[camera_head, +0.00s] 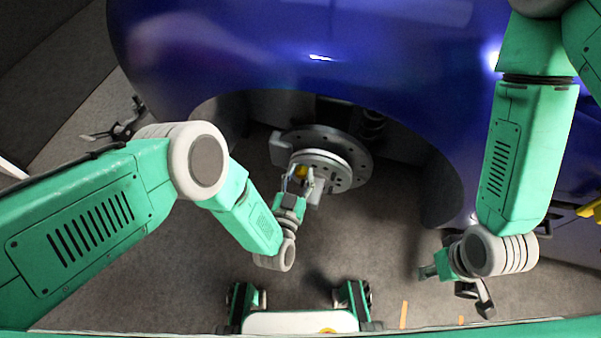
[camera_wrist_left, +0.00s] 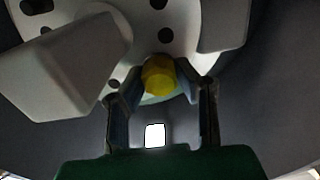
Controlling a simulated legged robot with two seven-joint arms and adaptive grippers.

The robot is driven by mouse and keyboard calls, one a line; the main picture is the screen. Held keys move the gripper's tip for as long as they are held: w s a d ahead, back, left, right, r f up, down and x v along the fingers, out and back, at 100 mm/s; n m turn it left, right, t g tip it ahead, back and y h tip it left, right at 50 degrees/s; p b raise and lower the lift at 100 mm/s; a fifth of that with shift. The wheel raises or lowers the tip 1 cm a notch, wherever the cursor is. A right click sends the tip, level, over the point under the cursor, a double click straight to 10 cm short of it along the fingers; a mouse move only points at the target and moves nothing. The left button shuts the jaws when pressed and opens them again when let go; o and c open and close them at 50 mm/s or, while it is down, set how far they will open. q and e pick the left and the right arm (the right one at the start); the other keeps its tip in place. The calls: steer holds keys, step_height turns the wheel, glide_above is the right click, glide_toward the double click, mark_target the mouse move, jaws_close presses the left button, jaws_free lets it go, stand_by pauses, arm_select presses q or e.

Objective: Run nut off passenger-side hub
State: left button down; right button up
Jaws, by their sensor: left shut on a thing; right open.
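The wheel hub (camera_head: 330,172) with its brake disc (camera_head: 353,152) sits in the wheel arch of the blue car. A yellow nut (camera_head: 302,172) is at the hub's near face. It also shows in the left wrist view as a yellow faceted piece (camera_wrist_left: 159,76) in front of the pale, holed hub face (camera_wrist_left: 130,45). My left gripper (camera_head: 299,180) reaches the hub, its fingers on either side of the nut and shut on it. In the wrist view the left fingers (camera_wrist_left: 160,92) flank the nut. My right gripper (camera_head: 455,280) is open, low at the right, away from the hub.
The blue car body (camera_head: 320,45) overhangs the hub, and the wheel arch edge curves close around it. A grey caliper-like block (camera_wrist_left: 62,68) stands left of the nut in the wrist view. Grey floor (camera_head: 350,245) below the hub is clear. A dark stand-like object (camera_head: 120,125) is at the left.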

mark_target(304, 178)
arm_select(q)
steer(key=shift+s+d+f+n, duration=0.15)
steer(key=shift+s+d+n, duration=0.2)
steer(key=shift+d, duration=0.1)
steer(key=shift+s+a+p, duration=0.1)
steer(key=shift+s+p, duration=0.25)
steer(key=shift+s, duration=0.35)
steer(key=shift+s+a+p, duration=0.4)
steer(key=shift+s, duration=0.25)
steer(key=shift+p+v, duration=0.5)
steer(key=shift+v, duration=0.9)
steer(key=shift+a, duration=0.2)
